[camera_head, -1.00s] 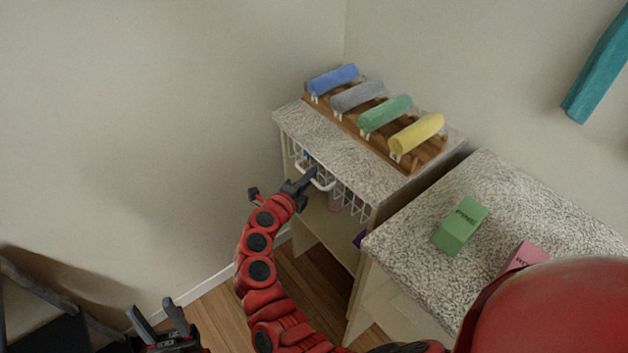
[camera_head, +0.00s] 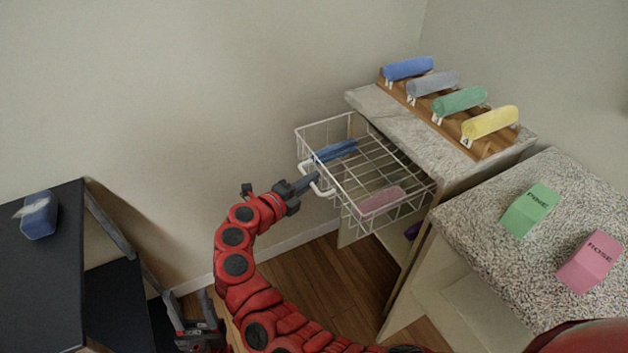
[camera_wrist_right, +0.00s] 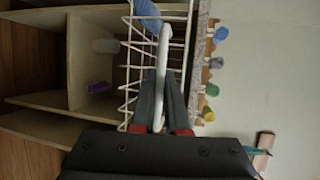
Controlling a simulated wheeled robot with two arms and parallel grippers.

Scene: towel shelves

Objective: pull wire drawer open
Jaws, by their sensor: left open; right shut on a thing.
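The white wire drawer (camera_head: 383,146) stands well out of its cabinet (camera_head: 400,122) in the head view. A blue rolled towel (camera_head: 335,151) and a pink rolled towel (camera_head: 381,201) lie inside it. My right gripper (camera_head: 312,180) is shut on the white drawer handle (camera_head: 319,188) at the drawer's front. The handle (camera_wrist_right: 162,72) also shows between the dark fingers in the right wrist view. My left gripper (camera_head: 190,305) is open and empty at the lower left of the head view, away from the drawer.
Blue, grey, green and yellow towels (camera_head: 490,122) lie on a wooden rack (camera_head: 497,145) on the cabinet. A speckled counter (camera_head: 478,205) holds green (camera_head: 529,210) and pink (camera_head: 589,262) blocks. A dark stand (camera_head: 60,270) with a blue object (camera_head: 39,216) is at left.

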